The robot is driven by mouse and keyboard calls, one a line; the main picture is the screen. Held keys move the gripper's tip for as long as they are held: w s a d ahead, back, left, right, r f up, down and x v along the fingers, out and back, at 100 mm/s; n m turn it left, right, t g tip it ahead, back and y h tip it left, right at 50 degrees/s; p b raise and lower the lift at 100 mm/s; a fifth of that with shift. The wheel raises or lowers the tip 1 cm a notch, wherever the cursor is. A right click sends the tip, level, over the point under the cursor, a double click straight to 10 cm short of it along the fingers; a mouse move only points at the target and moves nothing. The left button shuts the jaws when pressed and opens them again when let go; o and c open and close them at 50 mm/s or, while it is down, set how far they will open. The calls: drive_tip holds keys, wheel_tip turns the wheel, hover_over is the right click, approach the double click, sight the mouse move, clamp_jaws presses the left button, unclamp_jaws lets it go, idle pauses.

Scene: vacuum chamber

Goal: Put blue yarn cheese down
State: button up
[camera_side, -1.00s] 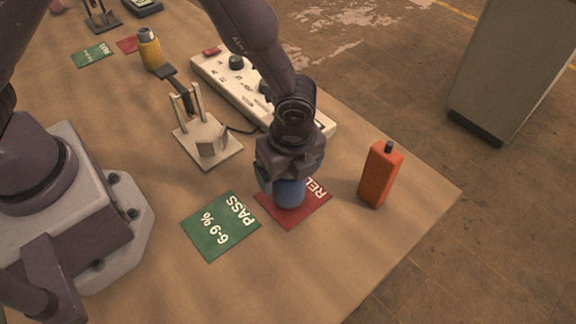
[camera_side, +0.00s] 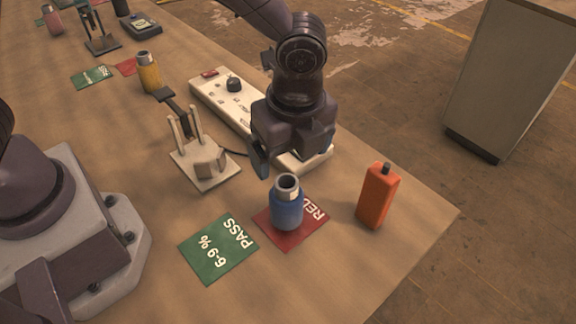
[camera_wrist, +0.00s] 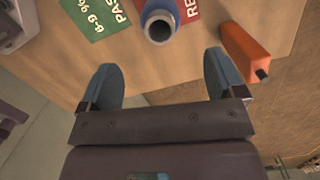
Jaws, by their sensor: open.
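The blue yarn cheese (camera_side: 287,207) is a blue cylinder with a grey neck and a pale label. It stands upright on the red mat (camera_side: 314,236) in the side view, and its open top shows in the wrist view (camera_wrist: 160,25). My gripper (camera_side: 262,160) is open and empty, up and behind the blue cylinder, apart from it. In the wrist view my two fingers (camera_wrist: 162,75) are spread wide, with bare table between them and the cylinder beyond their tips.
A green "6-9 % PASS" mat (camera_side: 219,250) lies left of the red mat. An orange bottle (camera_side: 377,196) stands to the right near the table edge. A white stand (camera_side: 204,163), a white control box (camera_side: 225,100) and a yellow cylinder (camera_side: 148,72) lie further back.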

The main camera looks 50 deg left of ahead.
drive_tip(key=shift+r, duration=0.5)
drive_tip(key=s+a+r+n+t+h, duration=0.1)
drive_tip(key=s+a+r+n+t, duration=0.15)
drive_tip(key=a+r+n, duration=0.75)
drive_tip(key=s+a+r+n+t, duration=0.3)
drive_tip(key=s+a+r+n, duration=0.3)
drive_tip(key=s+a+n, duration=0.3)
drive_tip(key=shift+s+n, duration=0.6)
drive_tip(key=shift+s, duration=0.2)
drive_tip(key=shift+r, duration=0.1)
